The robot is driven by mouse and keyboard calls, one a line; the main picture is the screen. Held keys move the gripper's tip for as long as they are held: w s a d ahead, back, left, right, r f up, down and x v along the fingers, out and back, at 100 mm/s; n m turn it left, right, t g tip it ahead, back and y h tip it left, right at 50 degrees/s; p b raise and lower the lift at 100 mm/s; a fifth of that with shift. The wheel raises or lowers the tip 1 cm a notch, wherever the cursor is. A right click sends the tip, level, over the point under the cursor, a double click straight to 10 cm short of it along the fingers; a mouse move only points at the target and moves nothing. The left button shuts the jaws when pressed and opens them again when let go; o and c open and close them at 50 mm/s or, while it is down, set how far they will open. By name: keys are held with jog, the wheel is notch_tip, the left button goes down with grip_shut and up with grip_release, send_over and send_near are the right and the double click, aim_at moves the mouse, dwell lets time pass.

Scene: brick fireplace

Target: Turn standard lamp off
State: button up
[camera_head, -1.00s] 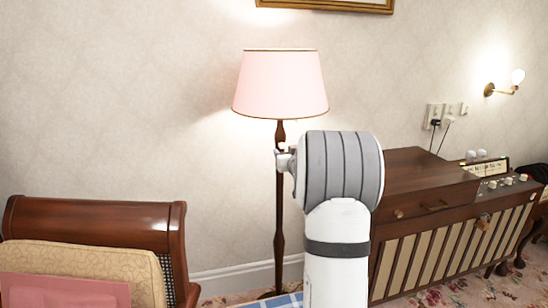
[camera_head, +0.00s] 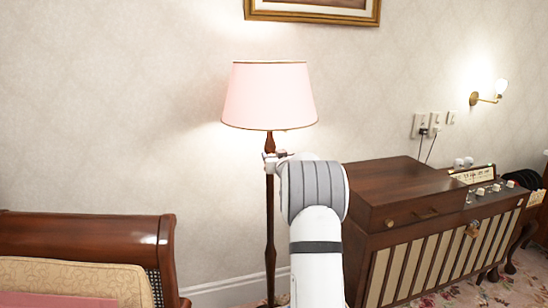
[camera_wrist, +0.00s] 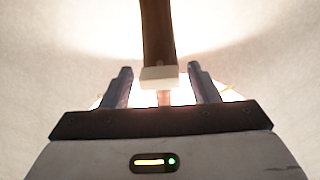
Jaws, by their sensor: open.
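The standard lamp (camera_head: 269,95) stands against the wall with a lit pink shade and a dark wooden pole (camera_head: 270,215). In the wrist view the lamp's dark stem (camera_wrist: 157,35) runs down from the top, with a small pale block (camera_wrist: 159,77) at its lower end and a short pinkish piece below that. My gripper (camera_wrist: 160,84) is open, one finger on each side of the pale block, with gaps left and right. In the head view my gripper (camera_head: 272,158) is at the pole just under the shade, partly hidden by my wrist.
A wooden radio cabinet (camera_head: 405,190) stands to the right of my arm. A wooden-backed seat (camera_head: 85,236) with a cushion is at the lower left. A lit wall lamp (camera_head: 490,92) and sockets (camera_head: 421,124) are on the right wall.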

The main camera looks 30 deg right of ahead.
jog(key=c, duration=1)
jog(key=shift+f, duration=0.1)
jog(key=n+b, duration=0.2)
jog(key=shift+f+n+b, duration=0.15)
jog(key=shift+n+b, duration=0.15)
jog(key=shift+n, duration=0.1)
jog(key=n+b, duration=0.4)
jog(key=n, duration=0.2)
jog(key=shift+a+f+b, duration=0.1)
jog(key=shift+a+b, duration=0.05)
jog(key=shift+b, duration=0.15)
jog(key=n+b, duration=0.3)
jog(key=n, duration=0.2)
jog(key=shift+n, duration=0.3)
jog(key=shift+n+b, duration=1.05)
jog(key=shift+n, duration=0.75)
